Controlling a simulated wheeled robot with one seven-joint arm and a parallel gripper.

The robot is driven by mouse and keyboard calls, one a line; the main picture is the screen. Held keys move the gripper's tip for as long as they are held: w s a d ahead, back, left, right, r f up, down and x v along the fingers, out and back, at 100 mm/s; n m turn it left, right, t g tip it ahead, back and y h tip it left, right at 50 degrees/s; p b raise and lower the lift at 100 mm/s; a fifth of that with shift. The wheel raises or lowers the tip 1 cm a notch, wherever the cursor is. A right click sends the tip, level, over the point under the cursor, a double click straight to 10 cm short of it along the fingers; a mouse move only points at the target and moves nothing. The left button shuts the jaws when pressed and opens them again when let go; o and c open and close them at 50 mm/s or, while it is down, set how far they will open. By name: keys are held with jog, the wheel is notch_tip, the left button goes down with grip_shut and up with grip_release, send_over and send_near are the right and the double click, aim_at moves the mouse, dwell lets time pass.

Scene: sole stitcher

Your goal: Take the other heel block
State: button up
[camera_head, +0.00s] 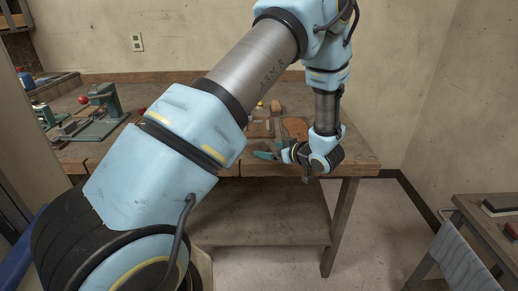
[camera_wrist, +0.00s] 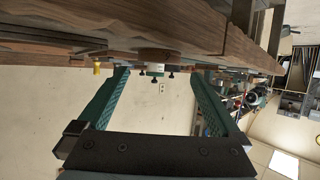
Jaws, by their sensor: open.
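My gripper (camera_head: 262,155) is at the front edge of the wooden workbench, right of its middle, pointing left. In the wrist view its two teal fingers (camera_wrist: 158,73) stand wide apart with nothing between them. That view looks upside down, with the bench along the top. A small brown block (camera_head: 275,106) stands on the bench behind the gripper, beside a flat tan-brown sole-shaped piece (camera_head: 295,127). I cannot tell for sure which piece is a heel block. My arm hides the bench's middle.
The workbench (camera_head: 360,160) has a lower shelf (camera_head: 265,222). A green bench machine (camera_head: 105,98) and a red ball (camera_head: 84,99) are at left. A small yellow thing (camera_wrist: 97,68) shows in the wrist view. A side stand (camera_head: 480,220) is at lower right; floor between is clear.

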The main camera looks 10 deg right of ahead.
aim_at(260, 148)
jog(key=p+x, duration=0.2)
jog(key=x, duration=0.3)
jog(key=shift+d+f, duration=0.1)
jog(key=shift+f, duration=0.05)
jog(key=shift+c, duration=0.2)
jog(key=c, duration=1.1)
